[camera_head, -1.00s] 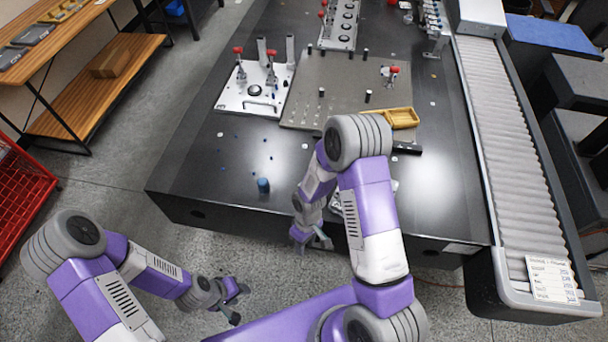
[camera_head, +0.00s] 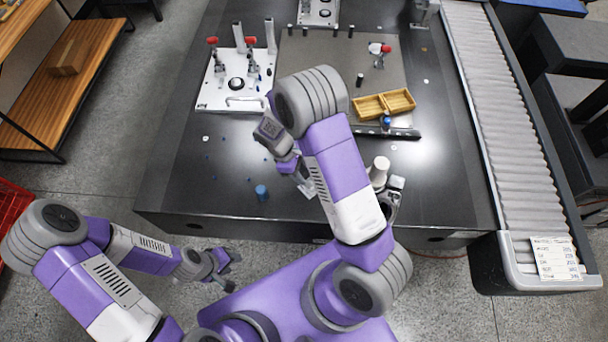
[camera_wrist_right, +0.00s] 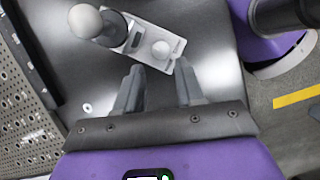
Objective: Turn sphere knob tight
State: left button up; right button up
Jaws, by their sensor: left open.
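In the right wrist view, a grey ball-topped knob (camera_wrist_right: 85,20) stands beside a pale block (camera_wrist_right: 138,33) with a dark slot and a small round boss (camera_wrist_right: 160,50). In the head view, the pale knob (camera_head: 380,165) and the block (camera_head: 397,182) show near the table's front, just right of my right upper arm. My right gripper (camera_wrist_right: 158,88) is open and empty, its fingers pointing toward the block, with the knob to their upper left. My left gripper (camera_head: 228,272) is open and empty, over the floor before the table.
A yellow two-part tray (camera_head: 370,107) and a blue ball (camera_head: 386,120) lie behind the knob. A white plate with red-tipped clamps (camera_head: 215,95) stands at the back left. A blue cylinder (camera_head: 262,192) stands near the front. A roller conveyor (camera_head: 500,120) runs along the right.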

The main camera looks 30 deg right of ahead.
aim_at(309, 184)
jog(key=x, duration=0.5)
jog(key=shift+s+b, duration=0.15)
jog(key=shift+b, duration=0.25)
